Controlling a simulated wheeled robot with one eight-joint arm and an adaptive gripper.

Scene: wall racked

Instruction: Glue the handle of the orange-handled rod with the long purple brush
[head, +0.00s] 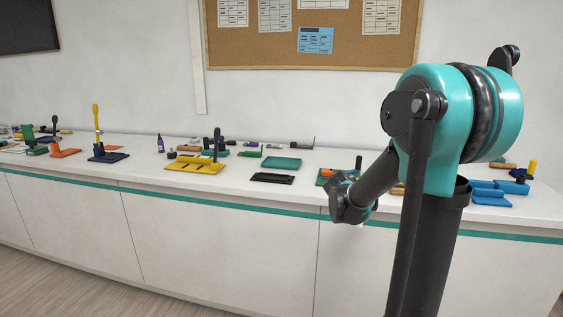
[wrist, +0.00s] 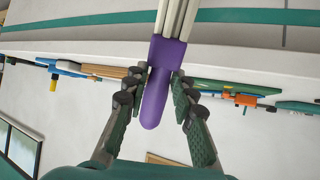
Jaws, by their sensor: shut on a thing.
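My gripper (wrist: 161,80) is shut on the purple handle of the long purple brush (wrist: 155,108). The brush's pale, ribbed far end runs out past the fingertips to the top edge of the wrist view. In the head view my gripper (head: 347,203) hangs before the counter's front edge, right of the middle, and hides most of the brush. An orange piece (head: 328,173) shows on a green fixture behind it, partly hidden; I cannot tell whether it is the orange-handled rod's handle.
The long white counter (head: 225,186) carries a yellow fixture (head: 194,165), a black tray (head: 272,179), a green tray (head: 281,162) and a small purple bottle (head: 160,143). Blue trays (head: 490,195) stand at the right. Bare counter lies between the yellow fixture and the black tray.

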